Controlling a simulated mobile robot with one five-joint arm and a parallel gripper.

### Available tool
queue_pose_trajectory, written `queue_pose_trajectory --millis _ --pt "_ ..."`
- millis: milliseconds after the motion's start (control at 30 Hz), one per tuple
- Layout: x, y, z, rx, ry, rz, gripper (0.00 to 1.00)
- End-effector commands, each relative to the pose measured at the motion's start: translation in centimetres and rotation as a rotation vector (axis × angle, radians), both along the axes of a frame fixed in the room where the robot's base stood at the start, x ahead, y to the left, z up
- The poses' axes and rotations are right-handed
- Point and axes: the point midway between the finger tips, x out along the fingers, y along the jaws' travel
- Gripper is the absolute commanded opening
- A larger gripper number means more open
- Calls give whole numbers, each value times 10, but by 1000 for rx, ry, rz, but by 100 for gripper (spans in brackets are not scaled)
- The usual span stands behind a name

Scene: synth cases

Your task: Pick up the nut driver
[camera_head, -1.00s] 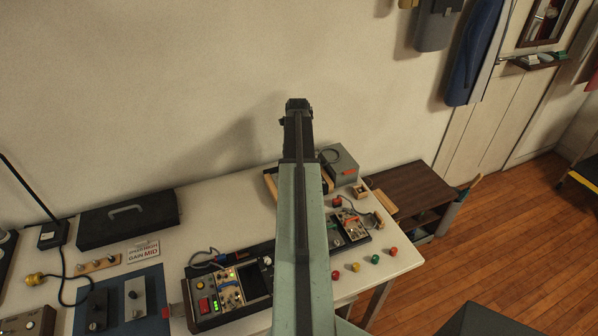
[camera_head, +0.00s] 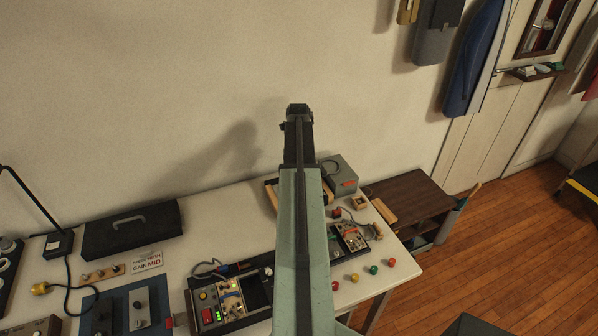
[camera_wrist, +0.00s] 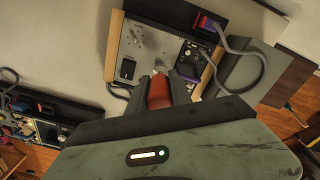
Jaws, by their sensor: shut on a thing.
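My gripper (camera_wrist: 161,76) is shut on the nut driver (camera_wrist: 159,94), whose red-orange handle shows between the two dark fingers in the wrist view. Its far end is small and hard to make out against the grey panel behind. In the head view my gripper (camera_head: 298,112) is raised in front of the pale wall, above the back of the white bench (camera_head: 225,215). The nut driver cannot be made out there, as my arm covers it.
A dark case (camera_head: 132,229) lies at the bench's left. Electronic panels (camera_head: 228,297) sit mid-bench, partly behind my arm. A grey box (camera_head: 341,174) and several coloured knobs (camera_head: 373,269) are at the right. A brown side table (camera_head: 408,197) stands beyond.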

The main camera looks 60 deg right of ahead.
Motion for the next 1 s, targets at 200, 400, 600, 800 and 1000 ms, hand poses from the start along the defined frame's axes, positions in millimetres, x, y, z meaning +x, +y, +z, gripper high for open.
queue_pose_trajectory --millis 200,400,600,800,1000 --pt "-34 36 9 0 0 -1 0" --pt "-71 73 13 0 0 -2 0" --pt "-98 101 17 0 0 -2 0" --pt "-111 112 18 0 0 -1 0" --pt "-113 114 18 0 0 -1 0"
